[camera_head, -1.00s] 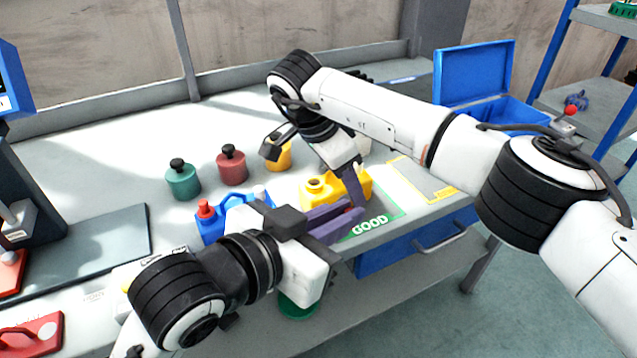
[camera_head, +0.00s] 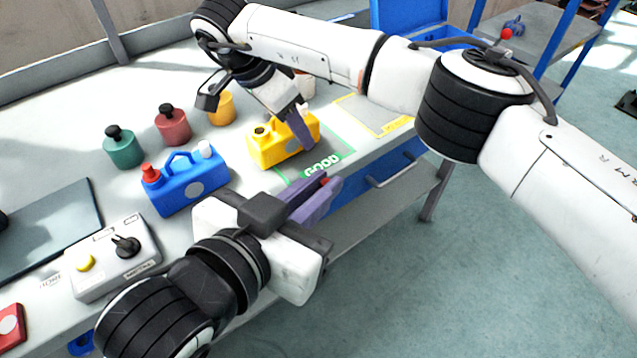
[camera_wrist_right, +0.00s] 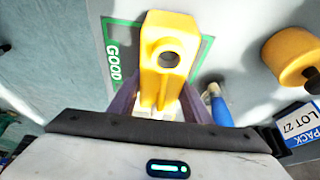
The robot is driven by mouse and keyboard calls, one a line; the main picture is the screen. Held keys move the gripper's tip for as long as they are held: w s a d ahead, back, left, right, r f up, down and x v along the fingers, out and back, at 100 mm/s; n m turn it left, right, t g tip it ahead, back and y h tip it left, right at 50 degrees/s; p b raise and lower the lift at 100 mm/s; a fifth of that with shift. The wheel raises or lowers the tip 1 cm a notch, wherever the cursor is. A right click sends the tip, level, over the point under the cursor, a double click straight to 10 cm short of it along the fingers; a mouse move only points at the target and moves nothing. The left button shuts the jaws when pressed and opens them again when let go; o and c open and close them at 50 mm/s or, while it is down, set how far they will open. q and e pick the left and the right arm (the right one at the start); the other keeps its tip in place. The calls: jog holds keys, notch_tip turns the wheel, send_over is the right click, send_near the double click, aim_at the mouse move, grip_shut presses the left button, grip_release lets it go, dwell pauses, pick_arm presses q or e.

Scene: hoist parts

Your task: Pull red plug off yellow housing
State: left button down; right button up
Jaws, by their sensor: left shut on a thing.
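The yellow housing (camera_head: 283,146) stands on the table by the green GOOD marking, with a bare dark hole in its face in the right wrist view (camera_wrist_right: 152,79). My right gripper (camera_head: 302,128) reaches down on it, one finger along each side; it also shows in the right wrist view (camera_wrist_right: 157,104). My left gripper (camera_head: 330,186) is shut, in front of the housing near the table's front edge and apart from it. A bit of the red plug (camera_head: 325,181) shows between its fingertips; the rest is hidden.
A blue housing (camera_head: 187,182) with a red plug and a white cap stands left of the yellow one. Green (camera_head: 122,150), red (camera_head: 172,127) and yellow (camera_head: 221,107) knobbed pieces stand behind. A control box (camera_head: 112,258) sits at the front left.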

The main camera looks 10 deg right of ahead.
jog(key=o, duration=0.5)
jog(key=shift+c, duration=0.2)
jog(key=v, duration=1.2)
jog(key=shift+s, duration=0.1)
jog(key=shift+o, duration=0.3)
jog(key=o, duration=0.6)
jog(key=shift+c, duration=0.2)
